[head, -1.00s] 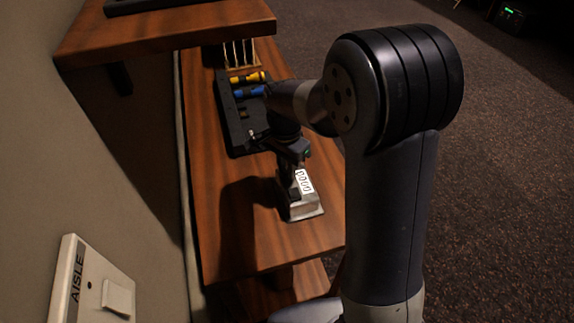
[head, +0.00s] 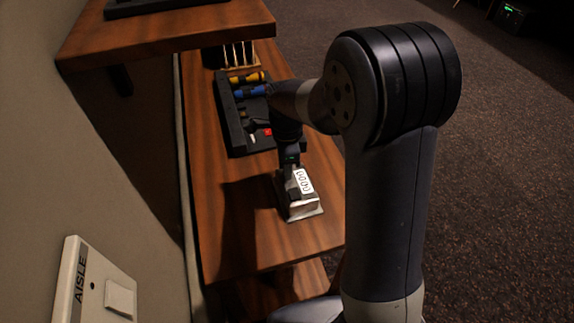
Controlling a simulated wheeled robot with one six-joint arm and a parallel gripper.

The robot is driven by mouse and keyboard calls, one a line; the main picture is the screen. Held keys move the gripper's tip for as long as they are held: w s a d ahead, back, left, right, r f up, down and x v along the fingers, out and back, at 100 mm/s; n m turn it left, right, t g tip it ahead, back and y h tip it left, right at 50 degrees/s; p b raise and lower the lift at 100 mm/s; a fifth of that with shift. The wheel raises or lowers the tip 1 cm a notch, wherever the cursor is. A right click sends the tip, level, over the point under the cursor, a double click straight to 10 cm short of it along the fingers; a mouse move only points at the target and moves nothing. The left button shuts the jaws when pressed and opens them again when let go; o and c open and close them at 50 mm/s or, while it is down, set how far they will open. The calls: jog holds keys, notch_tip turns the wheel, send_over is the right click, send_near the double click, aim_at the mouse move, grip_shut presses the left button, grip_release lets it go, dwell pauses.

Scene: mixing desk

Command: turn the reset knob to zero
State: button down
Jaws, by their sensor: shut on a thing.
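A small silver tally counter (head: 302,207) sits on the wooden desk, with a white number window (head: 303,181) on its upper face. The digits are small; they look like a row of zeros, but I cannot read them surely. My gripper (head: 289,182) points down at the counter's left side, shut on the reset knob. The knob itself is hidden by the fingers and the counter's body.
A black tool tray (head: 236,125) with yellow and blue handled tools lies behind the counter. A raised wooden shelf (head: 165,32) overhangs at upper left. Bare desk (head: 240,235) lies left and in front of the counter. A wall switch marked AISLE (head: 118,297) is at lower left.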

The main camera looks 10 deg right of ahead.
dwell(0.3)
jog(key=c, duration=1.3)
grip_release()
notch_tip(320, 180, up, 11)
jog(key=shift+w, duration=0.2)
jog(key=shift+f, duration=0.1)
